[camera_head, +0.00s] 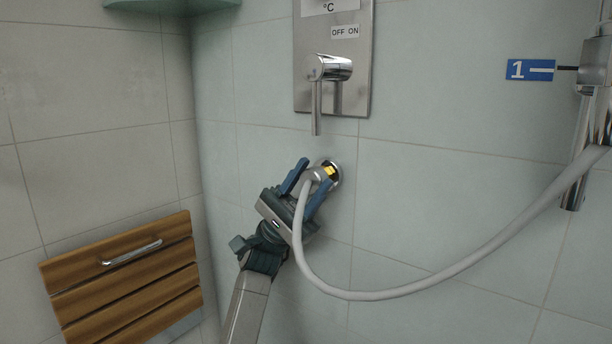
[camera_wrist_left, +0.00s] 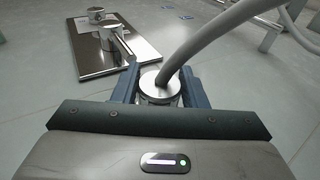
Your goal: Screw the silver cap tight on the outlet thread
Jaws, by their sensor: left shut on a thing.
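The silver cap (camera_wrist_left: 160,86) is at the end of the grey hose (camera_head: 390,294) in the left wrist view. It sits between the blue fingers of my left gripper (camera_head: 306,188), which are shut on it. In the head view the cap (camera_head: 317,174) is at the wall outlet (camera_head: 332,170), below the lever plate. My right gripper is not in view.
A steel plate with a lever (camera_head: 333,70) is on the wall above the outlet. The hose hangs in a loop to the rail (camera_head: 590,100) at right, near a blue sign (camera_head: 530,70). A wooden folding seat (camera_head: 125,275) is at lower left.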

